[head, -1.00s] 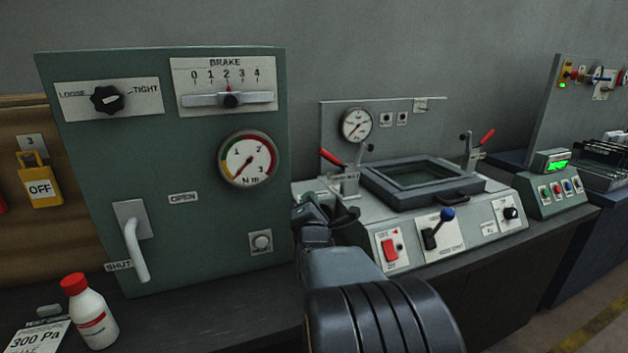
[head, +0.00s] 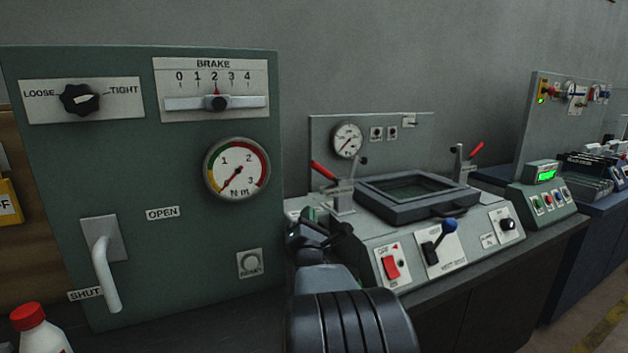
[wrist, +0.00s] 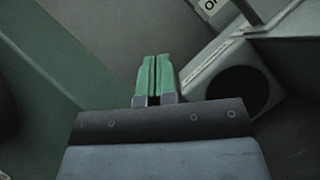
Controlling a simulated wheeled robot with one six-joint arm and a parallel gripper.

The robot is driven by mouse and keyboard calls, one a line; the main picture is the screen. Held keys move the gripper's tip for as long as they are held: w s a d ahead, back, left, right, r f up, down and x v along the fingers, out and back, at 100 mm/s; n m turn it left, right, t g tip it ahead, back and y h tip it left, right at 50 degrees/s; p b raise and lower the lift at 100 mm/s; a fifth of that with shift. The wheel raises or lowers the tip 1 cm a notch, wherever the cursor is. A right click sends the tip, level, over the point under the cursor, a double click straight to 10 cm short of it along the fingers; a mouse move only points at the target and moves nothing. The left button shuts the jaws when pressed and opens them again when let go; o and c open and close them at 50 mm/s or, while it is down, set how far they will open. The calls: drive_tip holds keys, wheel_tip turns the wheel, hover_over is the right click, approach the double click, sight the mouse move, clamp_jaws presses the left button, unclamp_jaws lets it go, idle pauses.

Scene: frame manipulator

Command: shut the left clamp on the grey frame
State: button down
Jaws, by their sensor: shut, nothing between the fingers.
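The grey frame (head: 408,210) lies flat on top of the sloped grey machine in the head view. The left clamp (head: 342,199) stands at its left side, with its red handle (head: 322,170) tilted up and to the left. The right clamp (head: 461,167) stands at the far right side, its red handle raised up and to the right. My gripper (head: 308,213) is in front of the machine's left end, below the left clamp and apart from its handle. In the wrist view its green fingers (wrist: 154,78) are together and empty. My arm hides part of the machine's left end.
A green panel (head: 140,180) with a knob, brake slider, gauge and lever stands close on the left. The machine's front carries a red switch (head: 390,267) and a blue-knobbed lever (head: 440,235). The wrist view shows a dark round opening (wrist: 238,92) right of the fingers.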

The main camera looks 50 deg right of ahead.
sight(325, 173)
drive_tip(key=s+r+p+x, duration=0.1)
drive_tip(key=s+r+x, duration=0.1)
drive_tip(key=x, duration=0.9)
drive_tip(key=shift+d+p, duration=0.35)
drive_tip(key=shift+p, duration=0.05)
